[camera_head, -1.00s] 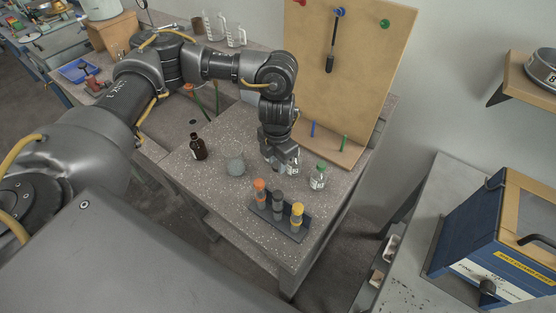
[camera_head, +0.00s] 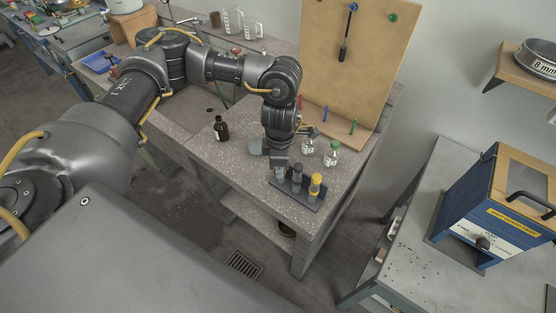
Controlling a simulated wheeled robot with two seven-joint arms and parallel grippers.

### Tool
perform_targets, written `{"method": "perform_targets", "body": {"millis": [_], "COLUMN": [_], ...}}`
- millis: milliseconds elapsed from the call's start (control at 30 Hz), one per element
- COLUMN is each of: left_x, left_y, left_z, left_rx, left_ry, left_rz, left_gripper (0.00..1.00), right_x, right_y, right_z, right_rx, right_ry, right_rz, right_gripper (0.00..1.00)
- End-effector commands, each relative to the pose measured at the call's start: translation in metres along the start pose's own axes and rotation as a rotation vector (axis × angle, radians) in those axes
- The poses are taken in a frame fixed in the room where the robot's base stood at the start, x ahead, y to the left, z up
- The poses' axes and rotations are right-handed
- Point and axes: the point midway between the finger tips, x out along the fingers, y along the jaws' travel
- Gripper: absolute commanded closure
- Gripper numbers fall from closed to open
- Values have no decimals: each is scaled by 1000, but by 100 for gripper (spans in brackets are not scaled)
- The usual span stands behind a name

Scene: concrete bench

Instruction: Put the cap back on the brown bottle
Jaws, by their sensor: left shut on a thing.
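The brown bottle (camera_head: 221,131) stands upright on the speckled bench, left of my left gripper. Its neck looks uncapped. A dark rack (camera_head: 303,201) at the bench's front holds a dark grey piece (camera_head: 297,178) and a yellow piece (camera_head: 315,186). My left gripper (camera_head: 280,172) points down over the rack's left end, shut at the place of the orange cap. The fingers hide that cap, so its colour does not show. My right gripper is not in view.
A glass beaker (camera_head: 255,146) stands between the brown bottle and my left gripper. A clear bottle (camera_head: 308,146) and a green-capped bottle (camera_head: 331,155) stand behind the rack. A wooden pegboard (camera_head: 360,65) rises at the back.

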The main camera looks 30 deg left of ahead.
Motion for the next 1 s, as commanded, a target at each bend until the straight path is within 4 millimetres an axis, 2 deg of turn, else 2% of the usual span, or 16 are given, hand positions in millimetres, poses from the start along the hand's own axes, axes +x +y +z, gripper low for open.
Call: {"method": "perform_targets", "body": {"millis": [167, 267, 400, 500, 667, 967, 1000], "left_x": [24, 47, 90, 114, 128, 128, 128], "left_y": [-11, -20, -40, -52, -60, -61, -61], "left_z": [-1, -4, -12, -18, -23, -24, -24], "left_rx": [308, 540, 892, 1052, 1128, 1138, 1138], "left_ry": [2, 4, 3, 1, -1, -1, -1], "left_rz": [1, 0, -1, -2, -3, -2, -2], "left_gripper": [95, 95, 95, 95, 95, 95, 95], "right_x": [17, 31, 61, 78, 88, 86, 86], "right_y": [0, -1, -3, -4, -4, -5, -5], "right_z": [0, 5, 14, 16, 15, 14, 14], "right_rx": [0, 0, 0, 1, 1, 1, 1], "right_ry": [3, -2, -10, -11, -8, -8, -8], "right_rz": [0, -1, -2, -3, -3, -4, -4], "right_gripper": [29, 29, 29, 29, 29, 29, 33]}}
